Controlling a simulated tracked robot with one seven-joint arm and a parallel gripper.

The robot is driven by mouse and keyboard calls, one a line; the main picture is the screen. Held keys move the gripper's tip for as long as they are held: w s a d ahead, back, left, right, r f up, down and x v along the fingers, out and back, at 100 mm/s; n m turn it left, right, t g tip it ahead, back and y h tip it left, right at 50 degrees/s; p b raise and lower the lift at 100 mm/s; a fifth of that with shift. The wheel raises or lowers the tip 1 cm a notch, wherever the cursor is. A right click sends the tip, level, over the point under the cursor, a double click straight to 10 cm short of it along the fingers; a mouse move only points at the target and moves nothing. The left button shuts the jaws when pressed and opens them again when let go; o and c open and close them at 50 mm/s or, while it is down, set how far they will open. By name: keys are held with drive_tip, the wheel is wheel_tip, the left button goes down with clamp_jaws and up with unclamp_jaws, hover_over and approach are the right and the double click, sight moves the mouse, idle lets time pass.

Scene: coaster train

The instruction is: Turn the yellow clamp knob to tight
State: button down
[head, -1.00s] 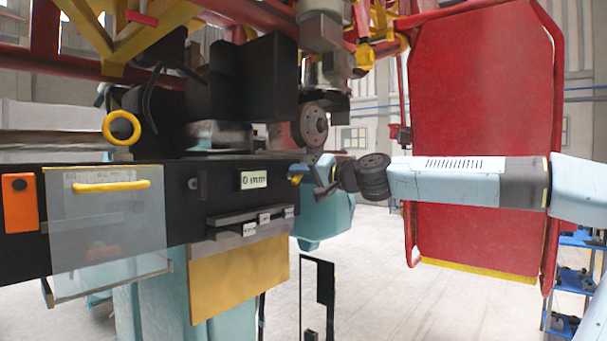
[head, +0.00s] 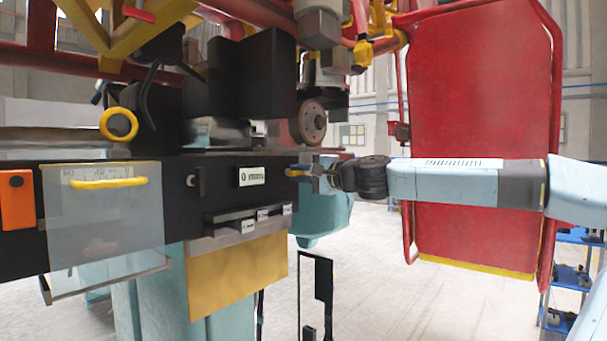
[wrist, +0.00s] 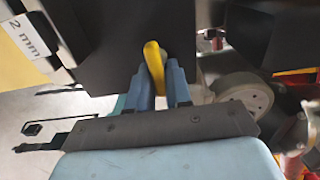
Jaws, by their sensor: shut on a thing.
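The yellow clamp knob (head: 296,173) sits at the right end of the dark beam, just right of the small white "0 mm" label (head: 251,176). My gripper (head: 312,173) reaches in from the right and is shut on the knob. In the wrist view the knob (wrist: 154,64) is a yellow bar that stands between the two blue fingers (wrist: 161,82) of my gripper, slightly tilted. Its lower part is partly hidden by the fingers. No tight or loose mark is readable.
A clear guard panel with a yellow handle (head: 110,183) and an orange box (head: 16,200) are on the left of the beam. Small labelled blocks (head: 248,226) sit below it. A grey wheel (head: 311,121) is just above my gripper. A red panel (head: 480,140) stands behind my arm.

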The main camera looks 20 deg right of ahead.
drive_tip(key=shift+w+d, duration=0.1)
drive_tip(key=shift+d, duration=0.05)
drive_tip(key=c, duration=1.5)
unclamp_jaws()
drive_tip(key=shift+o, duration=0.7)
drive_tip(key=shift+w, duration=0.15)
drive_tip(key=shift+o, duration=1)
drive_tip(key=shift+f, duration=0.1)
drive_tip(key=v, duration=1.3)
drive_tip(key=shift+s, duration=0.4)
